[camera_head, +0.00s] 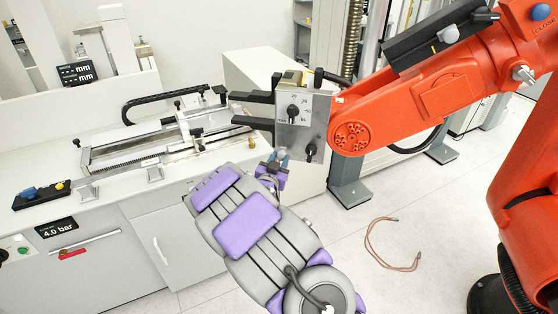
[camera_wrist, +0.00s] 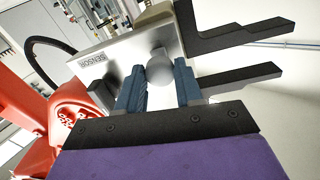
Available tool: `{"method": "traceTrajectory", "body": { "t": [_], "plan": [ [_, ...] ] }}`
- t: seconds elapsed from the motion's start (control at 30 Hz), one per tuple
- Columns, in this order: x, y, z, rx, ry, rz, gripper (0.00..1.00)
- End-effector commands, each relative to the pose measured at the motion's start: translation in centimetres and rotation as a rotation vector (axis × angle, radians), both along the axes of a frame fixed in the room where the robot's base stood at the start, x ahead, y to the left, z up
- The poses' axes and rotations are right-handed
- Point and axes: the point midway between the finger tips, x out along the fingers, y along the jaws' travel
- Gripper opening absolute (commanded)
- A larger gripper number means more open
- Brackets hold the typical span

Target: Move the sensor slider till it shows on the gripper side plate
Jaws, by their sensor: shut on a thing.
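The metal side plate (camera_head: 318,125) of the orange robot's gripper carries a small dial panel and dark knobs in the head view. My gripper (camera_head: 275,167) reaches up from below. Its blue fingers (camera_wrist: 160,82) are shut on the knob, one on each side. The slider's inner part and any mark are hidden.
The orange robot arm (camera_head: 430,92) fills the right side. Two black jaws (camera_head: 252,97) stick out left from the plate, close above my gripper. A white bench (camera_head: 50,214) with a rail fixture (camera_head: 140,150) stands left. A reddish cable loop (camera_head: 372,249) lies on the floor.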

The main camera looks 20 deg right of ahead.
Motion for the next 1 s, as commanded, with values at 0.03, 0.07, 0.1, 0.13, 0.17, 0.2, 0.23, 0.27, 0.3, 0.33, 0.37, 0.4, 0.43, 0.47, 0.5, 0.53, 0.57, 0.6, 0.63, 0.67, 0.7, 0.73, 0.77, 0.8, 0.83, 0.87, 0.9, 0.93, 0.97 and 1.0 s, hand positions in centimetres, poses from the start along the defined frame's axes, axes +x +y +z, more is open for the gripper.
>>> {"method": "traceTrajectory", "body": {
  "t": [0.03, 0.07, 0.1, 0.13, 0.17, 0.2, 0.23, 0.27, 0.3, 0.33, 0.37, 0.4, 0.43, 0.47, 0.5, 0.53, 0.57, 0.6, 0.63, 0.67, 0.7, 0.73, 0.77, 0.8, 0.83, 0.87, 0.9, 0.93, 0.97, 1.0],
  "plan": [
    [0.04, 0.05, 0.03, 0.000, 0.000, 0.001, 0.14],
    [0.04, 0.05, 0.03, 0.000, 0.000, 0.002, 0.11],
    [0.05, 0.06, 0.03, -0.001, -0.001, 0.002, 0.07],
    [0.05, 0.06, 0.03, -0.001, -0.001, 0.002, 0.04],
    [0.05, 0.06, 0.03, -0.001, -0.001, 0.002, 0.01],
    [0.06, 0.06, 0.04, -0.001, -0.001, 0.002, 0.00],
    [0.06, 0.06, 0.04, -0.001, -0.001, 0.002, 0.00],
    [0.06, 0.07, 0.04, -0.001, -0.001, 0.002, 0.00],
    [0.06, 0.07, 0.04, -0.001, -0.001, 0.002, 0.00],
    [0.06, 0.07, 0.04, -0.001, -0.001, 0.002, 0.00],
    [0.07, 0.08, 0.04, -0.001, -0.001, 0.002, 0.00],
    [0.07, 0.08, 0.05, -0.001, -0.001, 0.002, 0.00],
    [0.07, 0.08, 0.04, -0.001, -0.001, 0.002, 0.00],
    [0.08, 0.08, 0.05, -0.001, -0.001, 0.002, 0.00],
    [0.08, 0.09, 0.05, -0.001, -0.001, 0.002, 0.00],
    [0.08, 0.09, 0.07, 0.001, -0.001, 0.002, 0.00],
    [0.07, 0.10, 0.07, 0.001, -0.001, 0.002, 0.00],
    [0.08, 0.09, 0.07, 0.001, 0.000, 0.001, 0.00],
    [0.09, 0.08, 0.08, 0.001, 0.000, 0.001, 0.00],
    [0.09, 0.09, 0.08, 0.001, 0.000, 0.001, 0.00],
    [0.11, 0.09, 0.12, 0.001, 0.000, 0.001, 0.00],
    [0.10, 0.07, 0.15, 0.001, -0.001, 0.001, 0.00],
    [0.10, 0.05, 0.16, 0.001, -0.001, 0.000, 0.00],
    [0.11, 0.04, 0.18, 0.001, -0.001, 0.000, 0.00],
    [0.11, 0.04, 0.18, 0.000, 0.000, 0.001, 0.00],
    [0.11, 0.04, 0.19, 0.000, 0.000, 0.001, 0.00],
    [0.12, 0.04, 0.19, 0.000, 0.000, 0.001, 0.00],
    [0.13, 0.04, 0.20, -0.001, -0.001, 0.001, 0.00],
    [0.13, 0.04, 0.20, -0.001, -0.001, 0.001, 0.00],
    [0.13, 0.04, 0.20, -0.001, -0.001, 0.001, 0.00]
  ]
}}
